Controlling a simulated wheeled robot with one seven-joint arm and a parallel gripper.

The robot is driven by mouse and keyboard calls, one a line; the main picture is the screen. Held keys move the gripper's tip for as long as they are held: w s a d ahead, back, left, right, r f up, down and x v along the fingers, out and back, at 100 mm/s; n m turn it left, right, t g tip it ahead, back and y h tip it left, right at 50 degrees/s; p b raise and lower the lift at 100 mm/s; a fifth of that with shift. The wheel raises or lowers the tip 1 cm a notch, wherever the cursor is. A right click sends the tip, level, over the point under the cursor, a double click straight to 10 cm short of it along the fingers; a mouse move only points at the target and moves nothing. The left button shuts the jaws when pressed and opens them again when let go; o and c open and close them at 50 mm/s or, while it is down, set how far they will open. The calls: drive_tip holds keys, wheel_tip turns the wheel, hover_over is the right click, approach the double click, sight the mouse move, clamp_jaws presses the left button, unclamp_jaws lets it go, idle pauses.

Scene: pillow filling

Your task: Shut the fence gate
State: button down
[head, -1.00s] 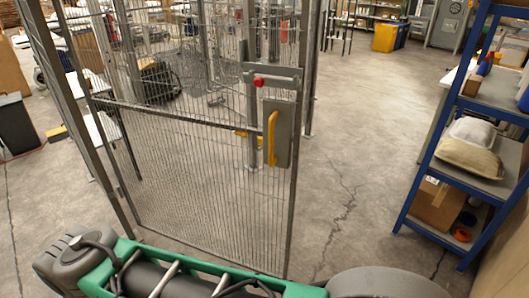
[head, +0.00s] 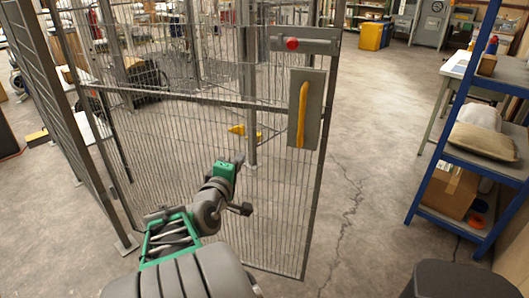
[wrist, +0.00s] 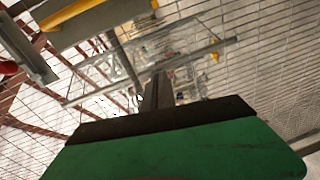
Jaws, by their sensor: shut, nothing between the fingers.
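The fence gate (head: 215,190) is a grey-framed wire mesh panel in front of me in the head view. It carries a plate with a long yellow handle (head: 302,115) and a latch bar with a red knob (head: 292,44). Its free edge stands apart from a post (head: 251,90) behind it, which has a yellow piece seen through the mesh. My gripper (head: 239,158) is shut and empty, in front of the mesh, left of and below the handle. In the wrist view, its dark fingers (wrist: 156,92) point at the mesh; the yellow handle (wrist: 75,12) is at upper left.
A blue shelf (head: 440,160) with sacks (head: 480,142) and a cardboard box (head: 447,190) stands at the right. Open concrete floor lies between gate and shelf. A fence panel (head: 65,110) runs along the left. Yellow bins (head: 373,36) stand far back.

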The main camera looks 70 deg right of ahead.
sight(268, 129)
drive_tip(key=shift+n+g+h, duration=0.4)
drive_tip(key=shift+h, duration=0.2)
drive_tip(key=s+d, duration=0.1)
drive_tip(key=d, duration=0.4)
drive_tip(key=s+d, duration=0.1)
drive_tip(key=d, duration=0.4)
drive_tip(key=s+d+r+p, duration=0.1)
drive_tip(key=d, duration=0.4)
drive_tip(key=shift+d, duration=0.2)
drive_tip(key=shift+w, duration=0.1)
